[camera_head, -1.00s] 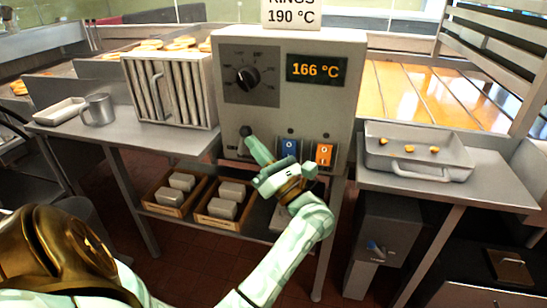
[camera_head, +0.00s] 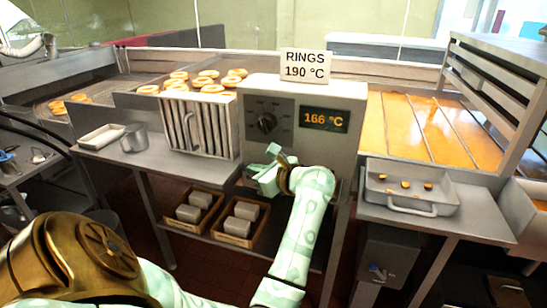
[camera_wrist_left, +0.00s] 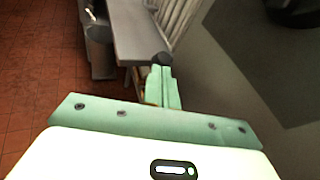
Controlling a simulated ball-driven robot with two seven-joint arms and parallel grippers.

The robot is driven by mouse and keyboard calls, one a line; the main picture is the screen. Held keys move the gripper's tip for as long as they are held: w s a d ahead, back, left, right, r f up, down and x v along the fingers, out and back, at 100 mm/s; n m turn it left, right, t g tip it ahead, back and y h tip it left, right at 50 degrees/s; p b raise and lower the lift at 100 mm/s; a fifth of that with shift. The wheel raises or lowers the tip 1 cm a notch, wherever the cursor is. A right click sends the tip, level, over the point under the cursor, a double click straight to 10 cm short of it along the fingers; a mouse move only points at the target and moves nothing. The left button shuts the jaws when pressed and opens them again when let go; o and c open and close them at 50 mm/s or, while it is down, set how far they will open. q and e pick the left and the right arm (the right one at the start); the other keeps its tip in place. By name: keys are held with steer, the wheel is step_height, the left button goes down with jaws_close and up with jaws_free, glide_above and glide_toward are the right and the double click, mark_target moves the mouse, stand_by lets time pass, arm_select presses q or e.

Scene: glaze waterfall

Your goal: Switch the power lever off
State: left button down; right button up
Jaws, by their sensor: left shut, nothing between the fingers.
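The fryer control box (camera_head: 350,95) stands in the middle of the head view. My left gripper (camera_head: 273,152) is in front of its lower face, with shut, empty fingers pointing up. In the left wrist view a black ball knob (camera_wrist_left: 160,58), apparently the power lever's, sits right at the tip of the shut fingers (camera_wrist_left: 163,82). I cannot tell whether they touch. In the head view the lever is hidden behind my gripper, so its position cannot be read. The display (camera_head: 325,119) reads 166 °C. My right gripper is not in view.
A black dial (camera_head: 266,122) is left of the display. A slatted rack (camera_head: 200,125) and a metal mug (camera_head: 134,138) stand on the left shelf. A tray (camera_head: 410,205) with small pieces stands right. Wooden crates (camera_head: 238,241) are below.

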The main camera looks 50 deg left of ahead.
arm_select(q)
steer(key=shift+s+a+h, duration=0.2)
steer(key=shift+a+h, duration=0.1)
steer(key=shift+a, duration=0.1)
arm_select(e)
steer(key=shift+w+d+r, duration=0.1)
steer(key=shift+d+r, duration=0.1)
steer(key=shift+r, duration=0.15)
arm_select(q)
steer(key=shift+p, duration=0.3)
arm_select(e)
steer(key=shift+d+r, duration=0.1)
